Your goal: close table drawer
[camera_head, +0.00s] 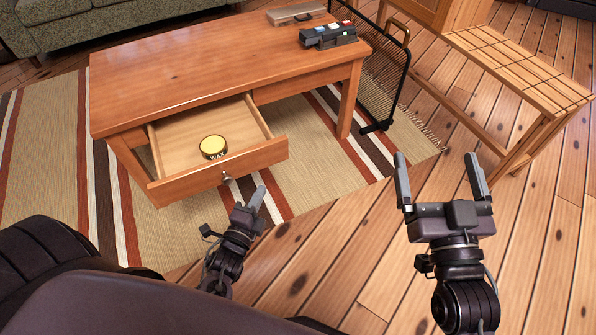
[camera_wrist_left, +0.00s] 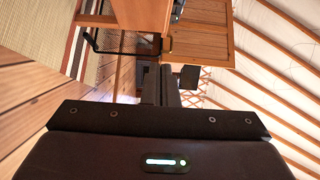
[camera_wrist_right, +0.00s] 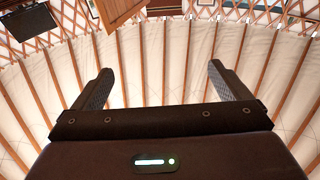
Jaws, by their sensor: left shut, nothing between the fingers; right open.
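The wooden table (camera_head: 200,68) stands on a striped rug at the upper left of the head view. Its drawer (camera_head: 235,168) is pulled well out, with a small metal knob (camera_head: 226,178) on its front. A yellow-lidded wax tin (camera_head: 213,146) lies inside the drawer. My left gripper (camera_head: 257,196) is shut and empty, just in front of the drawer front and slightly right of the knob; I cannot tell whether it touches. In the left wrist view its fingers (camera_wrist_left: 160,85) are together. My right gripper (camera_head: 438,175) is open and empty over the floor, right of the table.
A black object with coloured parts (camera_head: 328,36) and a flat box (camera_head: 296,14) lie on the tabletop. A black mesh screen (camera_head: 384,85) stands beside the table's right end. A slatted wooden bench (camera_head: 520,75) is further right. The plank floor in front is clear.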

